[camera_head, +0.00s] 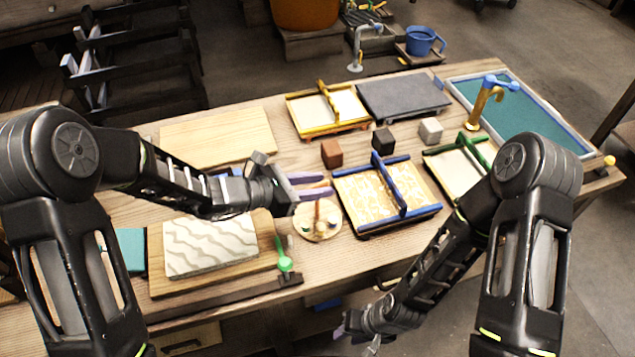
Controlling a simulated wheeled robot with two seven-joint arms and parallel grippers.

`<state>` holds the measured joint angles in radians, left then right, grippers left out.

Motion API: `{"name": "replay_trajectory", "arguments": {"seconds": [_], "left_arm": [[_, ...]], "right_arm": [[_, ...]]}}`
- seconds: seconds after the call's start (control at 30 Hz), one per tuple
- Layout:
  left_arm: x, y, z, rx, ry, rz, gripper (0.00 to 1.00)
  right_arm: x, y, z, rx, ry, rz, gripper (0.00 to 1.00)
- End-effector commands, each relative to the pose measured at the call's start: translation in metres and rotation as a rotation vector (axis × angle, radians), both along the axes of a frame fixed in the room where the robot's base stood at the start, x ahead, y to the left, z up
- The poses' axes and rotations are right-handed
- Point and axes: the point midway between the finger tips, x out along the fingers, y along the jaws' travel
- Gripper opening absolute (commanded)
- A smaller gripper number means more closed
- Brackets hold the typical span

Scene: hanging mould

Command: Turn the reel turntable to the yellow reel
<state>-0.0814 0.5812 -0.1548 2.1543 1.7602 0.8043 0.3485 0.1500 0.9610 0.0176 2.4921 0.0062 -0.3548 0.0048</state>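The reel turntable (302,231) is a small round pale wooden disc on the bench, left of the blue-framed tray. A thin orange upright piece (317,211) and several small coloured pieces stand on it; they are too small to tell which is the yellow reel. My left gripper (326,184) is just behind the disc in the picture, its two purple fingers pointing right with a narrow gap between them and nothing visible inside. Whether it touches anything on the disc cannot be told. My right gripper (345,332) hangs low by the bench's front edge, its fingers unclear.
The blue-framed patterned tray (418,212) stands close right of the turntable. A white wavy slab (210,245) on a board and a green-handled tool (284,262) lie to its left. Brown (332,153), black (383,140) and grey (431,130) blocks stand behind.

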Motion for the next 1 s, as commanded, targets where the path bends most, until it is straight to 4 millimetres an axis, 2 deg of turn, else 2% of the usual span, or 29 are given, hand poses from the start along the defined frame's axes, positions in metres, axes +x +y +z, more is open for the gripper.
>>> {"name": "replay_trajectory", "arguments": {"seconds": [0.27,0.7,1.0], "left_arm": [[0.0015,-0.0019,-0.0009,0.001,-0.001,0.001,0.33],[0.0013,-0.0016,-0.0008,0.0,0.0,0.001,0.0],[0.0013,-0.0015,-0.0008,0.0,0.0,0.001,0.0]], "right_arm": [[-0.0002,0.0,0.0001,0.0,0.0,0.0,0.32],[-0.0002,0.0,0.0001,0.0,0.0,0.0,0.32],[-0.0001,0.0,0.0001,0.0,0.0,0.0,0.32]]}}
